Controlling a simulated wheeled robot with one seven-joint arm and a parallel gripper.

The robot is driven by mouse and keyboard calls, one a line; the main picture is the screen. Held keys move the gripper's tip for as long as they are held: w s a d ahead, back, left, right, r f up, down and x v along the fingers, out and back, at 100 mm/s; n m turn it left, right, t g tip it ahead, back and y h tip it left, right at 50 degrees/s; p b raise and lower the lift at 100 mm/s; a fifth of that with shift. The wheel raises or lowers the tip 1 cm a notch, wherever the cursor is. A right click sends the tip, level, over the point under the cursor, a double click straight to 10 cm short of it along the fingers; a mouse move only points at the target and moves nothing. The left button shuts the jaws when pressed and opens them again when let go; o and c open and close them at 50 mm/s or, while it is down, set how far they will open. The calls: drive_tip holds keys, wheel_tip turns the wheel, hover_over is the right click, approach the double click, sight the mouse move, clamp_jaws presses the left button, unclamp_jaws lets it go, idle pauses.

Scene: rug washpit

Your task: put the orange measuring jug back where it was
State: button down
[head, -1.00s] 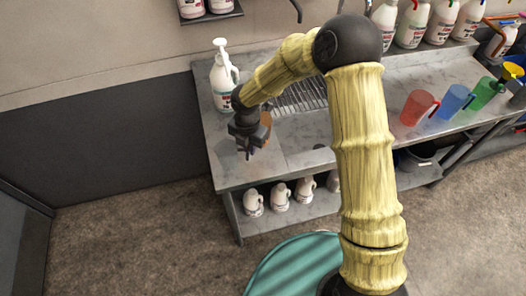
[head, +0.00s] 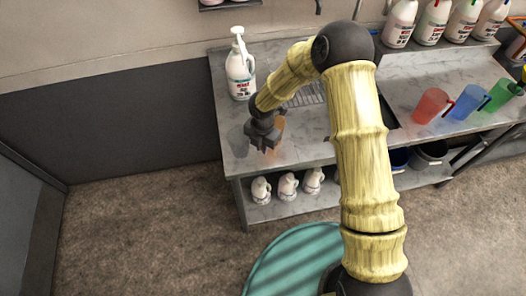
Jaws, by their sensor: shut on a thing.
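My gripper (head: 264,146) is over the left part of the grey marble-topped bench (head: 308,150), in front of the white pump bottle. It is shut on the orange measuring jug (head: 278,128), which shows only as an orange sliver behind the gripper. The rest of the jug is hidden by the gripper and wrist. I cannot tell whether the jug touches the bench top. A red jug (head: 432,105), a blue jug (head: 468,102) and a green jug (head: 502,94) stand in a row at the bench's right.
A white pump bottle (head: 240,70) stands at the bench's back left, close to my wrist. Several white bottles (head: 402,22) line the raised back shelf. Small white jugs (head: 288,186) and buckets (head: 430,154) sit on the lower shelf. A round teal thing (head: 292,262) lies in front.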

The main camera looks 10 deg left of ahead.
wheel_tip(320, 180, down, 4)
drive_tip(key=shift+f+p, duration=0.1)
drive_tip(key=shift+p, duration=0.65)
drive_tip(key=shift+f+b, duration=0.2)
drive_tip(key=shift+b, duration=0.1)
drive_tip(key=c, duration=1.5)
unclamp_jaws()
drive_tip(key=shift+s+d, duration=0.1)
drive_tip(key=shift+s, duration=0.05)
drive_tip(key=shift+f, duration=0.1)
